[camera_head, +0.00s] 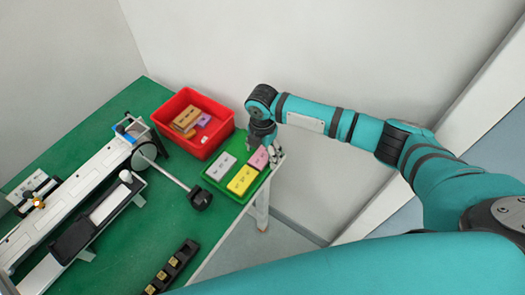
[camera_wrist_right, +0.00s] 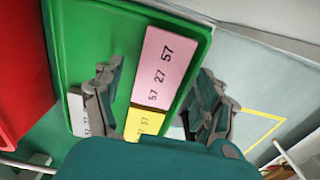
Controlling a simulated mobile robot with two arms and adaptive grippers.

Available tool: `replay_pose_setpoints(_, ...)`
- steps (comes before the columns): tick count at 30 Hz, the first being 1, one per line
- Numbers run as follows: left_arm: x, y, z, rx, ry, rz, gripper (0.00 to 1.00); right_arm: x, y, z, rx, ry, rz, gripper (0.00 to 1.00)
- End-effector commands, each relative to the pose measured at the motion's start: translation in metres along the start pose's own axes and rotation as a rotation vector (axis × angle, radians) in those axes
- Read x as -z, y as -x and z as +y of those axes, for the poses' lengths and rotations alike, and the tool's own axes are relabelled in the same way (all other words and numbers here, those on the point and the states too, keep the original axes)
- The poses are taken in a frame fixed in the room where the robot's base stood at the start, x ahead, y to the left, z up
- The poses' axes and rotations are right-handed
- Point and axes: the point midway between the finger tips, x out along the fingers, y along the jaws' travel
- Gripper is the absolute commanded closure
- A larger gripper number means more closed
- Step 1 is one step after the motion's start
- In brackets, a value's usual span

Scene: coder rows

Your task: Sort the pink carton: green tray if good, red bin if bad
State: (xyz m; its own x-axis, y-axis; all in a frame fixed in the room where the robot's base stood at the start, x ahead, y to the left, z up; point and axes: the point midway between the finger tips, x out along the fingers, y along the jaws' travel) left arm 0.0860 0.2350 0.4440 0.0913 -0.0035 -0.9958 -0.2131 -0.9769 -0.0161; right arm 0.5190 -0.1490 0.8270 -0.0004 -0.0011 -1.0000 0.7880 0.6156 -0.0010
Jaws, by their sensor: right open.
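The pink carton (camera_head: 259,158) lies in the green tray (camera_head: 209,180) at the table's corner. In the right wrist view the pink carton (camera_wrist_right: 167,60) shows dark printed digits and lies along one wall of the tray (camera_wrist_right: 95,25). A yellow carton (camera_head: 242,180) and a white carton (camera_head: 221,166) are also in the tray. My right gripper (camera_head: 272,152) is over the tray; in its wrist view the gripper (camera_wrist_right: 155,82) is open, its fingers apart on either side of the pink carton's near part. The red bin (camera_head: 168,107) stands behind the tray. My left gripper is out of view.
The bin holds several brown, purple and other cartons (camera_head: 186,118). A long grey conveyor-like machine (camera_head: 90,178) runs along the left, with a black-headed rod (camera_head: 200,198) reaching toward the tray. A black holder with yellow pieces (camera_head: 172,268) lies near the front edge. Green table is bare between.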

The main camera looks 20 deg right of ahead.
Motion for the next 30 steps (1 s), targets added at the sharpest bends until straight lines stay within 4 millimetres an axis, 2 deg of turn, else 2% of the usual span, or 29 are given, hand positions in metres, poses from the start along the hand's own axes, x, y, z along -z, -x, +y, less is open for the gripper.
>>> replay_pose_setpoints(5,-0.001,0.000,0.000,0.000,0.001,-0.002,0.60,-0.001,0.009,0.001,-0.003,0.000,-0.001,0.26)
replay_pose_setpoints(15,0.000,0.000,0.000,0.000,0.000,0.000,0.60,-0.001,0.078,0.001,-0.004,0.001,-0.002,0.26)
replay_pose_setpoints(21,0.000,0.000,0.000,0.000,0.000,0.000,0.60,-0.001,0.109,0.001,-0.002,-0.001,-0.001,0.26)
replay_pose_setpoints(25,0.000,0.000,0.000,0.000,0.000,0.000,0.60,0.000,0.118,0.000,0.000,0.000,0.000,0.26)
replay_pose_setpoints(30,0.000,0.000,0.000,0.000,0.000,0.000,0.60,0.000,0.120,0.000,0.000,0.000,0.001,0.26)
